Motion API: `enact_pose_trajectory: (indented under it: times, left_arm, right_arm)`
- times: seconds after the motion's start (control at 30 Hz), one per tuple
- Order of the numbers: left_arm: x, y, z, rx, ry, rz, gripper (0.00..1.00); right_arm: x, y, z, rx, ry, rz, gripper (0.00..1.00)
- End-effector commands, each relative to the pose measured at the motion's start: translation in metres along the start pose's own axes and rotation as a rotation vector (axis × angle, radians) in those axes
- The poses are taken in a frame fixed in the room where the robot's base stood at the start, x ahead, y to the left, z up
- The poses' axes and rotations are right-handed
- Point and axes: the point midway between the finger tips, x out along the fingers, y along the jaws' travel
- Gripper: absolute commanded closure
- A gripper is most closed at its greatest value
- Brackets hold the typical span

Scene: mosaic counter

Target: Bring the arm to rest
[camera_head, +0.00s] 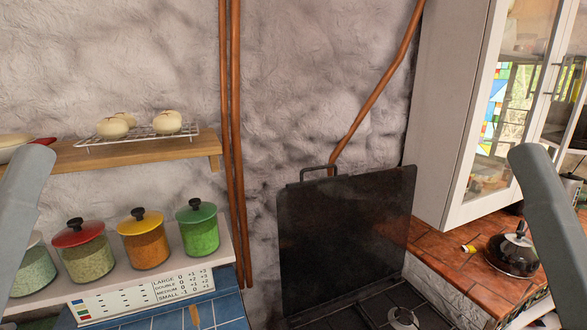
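Two grey arm links of mine show in the head view, one at the left edge and one at the right edge. Both run down out of the frame. Neither of my grippers is in view, so what they hold or touch is hidden.
Lidded jars (147,240) stand on a lower left shelf. Buns (167,122) lie on a rack on the wooden shelf (200,148) above. A dark raised stove lid (345,230) stands behind the burner. At right are a kettle (513,252) and a white wall cabinet (447,110).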

Motion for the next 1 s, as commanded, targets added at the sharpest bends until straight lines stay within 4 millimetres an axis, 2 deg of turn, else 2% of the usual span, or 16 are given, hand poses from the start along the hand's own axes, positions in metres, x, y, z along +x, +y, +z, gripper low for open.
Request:
enact_pose_trajectory:
  times: [0.03,0.1,0.3,0.4,0.53,1.0]
  left_arm:
    - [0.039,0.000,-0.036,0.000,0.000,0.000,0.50]
    - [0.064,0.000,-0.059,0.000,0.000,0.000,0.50]
    - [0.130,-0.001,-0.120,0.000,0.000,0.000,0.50]
    - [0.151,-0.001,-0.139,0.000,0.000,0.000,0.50]
    - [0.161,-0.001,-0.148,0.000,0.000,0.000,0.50]
    - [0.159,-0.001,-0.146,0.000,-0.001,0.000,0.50]
  right_arm:
    - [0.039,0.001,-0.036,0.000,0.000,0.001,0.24]
    - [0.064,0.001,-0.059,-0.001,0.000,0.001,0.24]
    - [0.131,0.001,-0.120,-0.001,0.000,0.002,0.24]
    - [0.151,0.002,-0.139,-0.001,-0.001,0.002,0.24]
    - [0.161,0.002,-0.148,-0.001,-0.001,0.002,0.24]
    - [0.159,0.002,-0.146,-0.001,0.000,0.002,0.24]
